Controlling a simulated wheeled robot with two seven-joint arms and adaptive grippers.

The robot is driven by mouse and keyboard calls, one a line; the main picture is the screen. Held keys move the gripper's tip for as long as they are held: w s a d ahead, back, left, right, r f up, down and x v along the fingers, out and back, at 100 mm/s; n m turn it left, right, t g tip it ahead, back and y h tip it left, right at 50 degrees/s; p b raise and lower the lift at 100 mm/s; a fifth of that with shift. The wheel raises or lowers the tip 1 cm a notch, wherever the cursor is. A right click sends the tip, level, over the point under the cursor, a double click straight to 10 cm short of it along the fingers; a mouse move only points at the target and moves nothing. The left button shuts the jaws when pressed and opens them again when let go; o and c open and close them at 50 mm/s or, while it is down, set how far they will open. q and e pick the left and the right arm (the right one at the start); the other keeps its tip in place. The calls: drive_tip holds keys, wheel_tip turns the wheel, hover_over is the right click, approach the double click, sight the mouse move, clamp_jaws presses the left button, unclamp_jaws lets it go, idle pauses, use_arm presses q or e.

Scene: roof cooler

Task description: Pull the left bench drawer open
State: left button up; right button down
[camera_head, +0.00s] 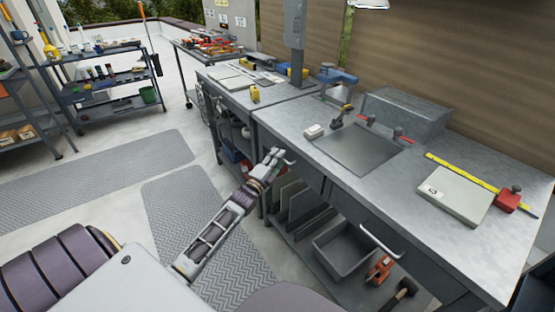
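The long grey workbench (400,160) runs along the right, with drawer fronts under its top. The left bench drawer (308,174) is a dark front below the bench's left part and looks shut. Its handle cannot be made out and may be hidden by my gripper. My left gripper (281,156) is at the front edge of the bench, at the left end of that drawer front. Its two fingers look spread apart, with nothing seen between them. Whether it touches the drawer is unclear. My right gripper is out of view.
A pale curved handle (380,241) sits on the drawer front further right. A grey bin (343,252) and an orange tool (380,269) are below the bench. Floor mats (165,215) cover open floor at left.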

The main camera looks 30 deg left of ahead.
use_arm(q)
clamp_jaws()
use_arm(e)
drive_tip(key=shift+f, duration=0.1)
use_arm(q)
drive_tip(key=shift+s, duration=0.15)
